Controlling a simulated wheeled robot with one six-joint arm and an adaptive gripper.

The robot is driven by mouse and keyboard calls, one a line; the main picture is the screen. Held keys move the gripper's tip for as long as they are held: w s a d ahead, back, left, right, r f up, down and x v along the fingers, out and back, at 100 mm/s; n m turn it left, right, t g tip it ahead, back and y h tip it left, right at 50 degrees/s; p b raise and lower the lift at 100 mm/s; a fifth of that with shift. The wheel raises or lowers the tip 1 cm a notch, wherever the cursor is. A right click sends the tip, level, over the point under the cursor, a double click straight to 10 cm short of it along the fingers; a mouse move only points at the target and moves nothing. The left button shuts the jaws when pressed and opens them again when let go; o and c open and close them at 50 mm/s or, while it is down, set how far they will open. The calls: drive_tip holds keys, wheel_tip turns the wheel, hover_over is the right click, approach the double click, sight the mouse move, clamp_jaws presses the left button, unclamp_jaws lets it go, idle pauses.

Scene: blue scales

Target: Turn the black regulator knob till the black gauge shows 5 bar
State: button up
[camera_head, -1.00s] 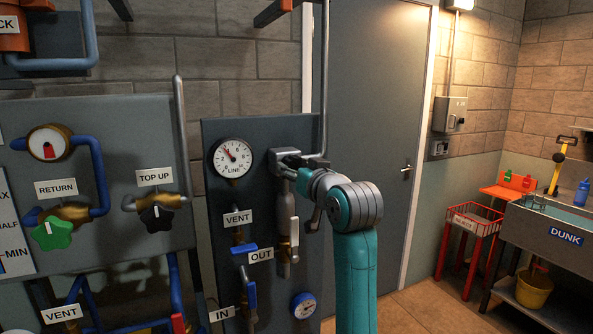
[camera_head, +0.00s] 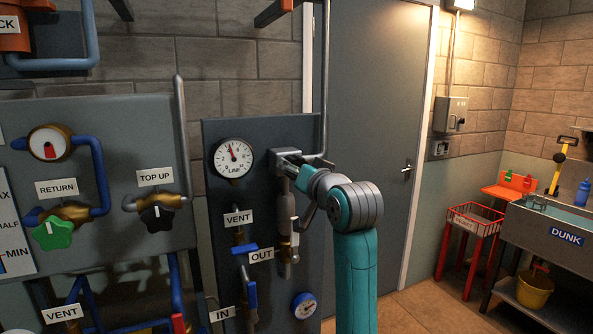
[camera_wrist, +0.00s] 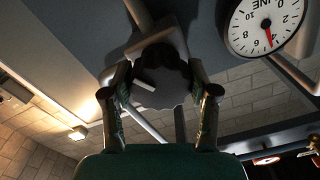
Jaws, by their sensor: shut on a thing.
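The black regulator knob (camera_wrist: 160,80) has a white pointer mark and sits between the two fingers of my gripper (camera_wrist: 162,92) in the wrist view. My gripper is shut on it. In the head view my gripper (camera_head: 295,170) reaches the panel, and my own wrist and gripper hide the knob. The black-rimmed gauge (camera_head: 232,158), marked LINE, is left of my gripper. Its red needle points almost straight up, slightly left. The gauge also shows upside down in the wrist view (camera_wrist: 264,22), cut off at the top, with the needle between 4 and 6.
A lever valve (camera_head: 287,235) hangs just below my gripper. Left are the TOP UP valve's black knob (camera_head: 157,217) and a green knob (camera_head: 52,232). A door (camera_head: 370,100) stands behind my arm.

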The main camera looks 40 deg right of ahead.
drive_tip(key=o, duration=1.2)
drive_tip(key=shift+c, duration=0.2)
drive_tip(key=v, duration=1.2)
